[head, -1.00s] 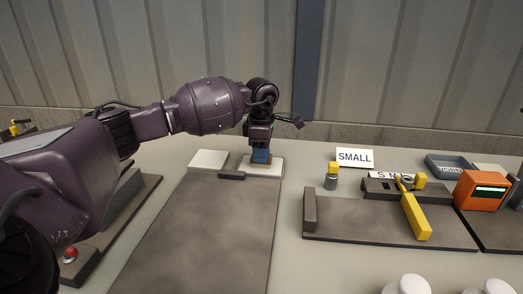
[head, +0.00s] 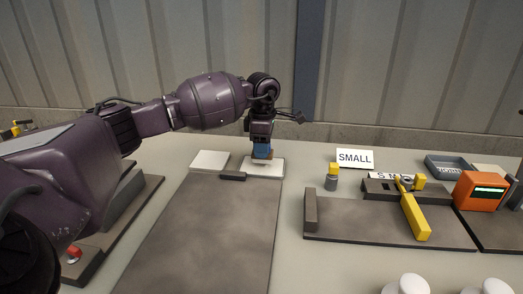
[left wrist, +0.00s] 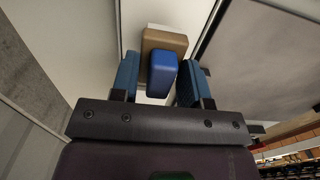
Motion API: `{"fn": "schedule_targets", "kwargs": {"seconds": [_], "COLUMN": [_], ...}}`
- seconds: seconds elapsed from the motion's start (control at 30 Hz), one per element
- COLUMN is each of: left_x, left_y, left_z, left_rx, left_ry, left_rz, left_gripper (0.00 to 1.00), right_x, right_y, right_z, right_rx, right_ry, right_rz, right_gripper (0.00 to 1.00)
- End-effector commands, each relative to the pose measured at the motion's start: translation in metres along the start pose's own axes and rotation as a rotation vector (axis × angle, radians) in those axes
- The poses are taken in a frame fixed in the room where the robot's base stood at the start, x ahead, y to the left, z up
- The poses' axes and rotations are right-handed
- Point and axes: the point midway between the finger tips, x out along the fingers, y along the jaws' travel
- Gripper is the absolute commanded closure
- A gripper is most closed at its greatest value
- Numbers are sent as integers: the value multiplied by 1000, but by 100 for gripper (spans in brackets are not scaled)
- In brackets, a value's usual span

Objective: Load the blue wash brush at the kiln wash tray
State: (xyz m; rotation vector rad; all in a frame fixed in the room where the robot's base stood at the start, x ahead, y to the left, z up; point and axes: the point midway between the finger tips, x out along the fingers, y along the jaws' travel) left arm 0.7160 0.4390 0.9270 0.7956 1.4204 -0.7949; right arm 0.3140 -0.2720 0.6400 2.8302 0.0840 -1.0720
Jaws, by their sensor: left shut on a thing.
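The blue wash brush (head: 262,149) is upright over a white tray (head: 276,170) at the back of the table, its tan head (head: 262,157) pointing down. My left gripper (head: 262,142) is shut on it from above. In the left wrist view the blue handle (left wrist: 163,76) sits between the two blue finger pads of the gripper (left wrist: 160,84), with the tan head (left wrist: 166,41) beyond. I cannot tell whether the head touches the white surface. My right gripper is not in view.
A second white slab (head: 209,161) stands left of the tray, with a small dark bar (head: 232,176) in front. A large dark mat (head: 205,230) is clear. To the right are a SMALL sign (head: 355,158), a yellow-topped cylinder (head: 332,178), a yellow-handled tool (head: 414,215) and an orange device (head: 481,190).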

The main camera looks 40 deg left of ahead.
Motion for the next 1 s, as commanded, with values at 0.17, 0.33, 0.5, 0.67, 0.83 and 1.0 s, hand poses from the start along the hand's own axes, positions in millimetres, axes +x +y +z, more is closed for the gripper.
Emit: {"fn": "schedule_targets", "kwargs": {"seconds": [0.17, 0.33, 0.5, 0.67, 0.83, 1.0], "left_x": [-14, -25, -37, -47, -52, -51], "left_y": [0, 0, 0, 0, 0, 0], "left_z": [0, 0, 0, 0, 0, 0], "left_rx": [-1, -1, 0, 0, 0, 0], "left_ry": [-1, -2, -3, -2, 0, 0], "left_rz": [3, 2, 3, 2, 0, -1], "left_gripper": [77, 77, 77, 77, 77, 77], "right_x": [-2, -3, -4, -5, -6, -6], "right_y": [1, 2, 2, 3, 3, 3], "right_z": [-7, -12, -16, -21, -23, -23], "right_rx": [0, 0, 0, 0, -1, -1], "right_ry": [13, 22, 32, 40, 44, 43], "right_rz": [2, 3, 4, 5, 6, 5], "right_gripper": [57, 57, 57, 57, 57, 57]}}
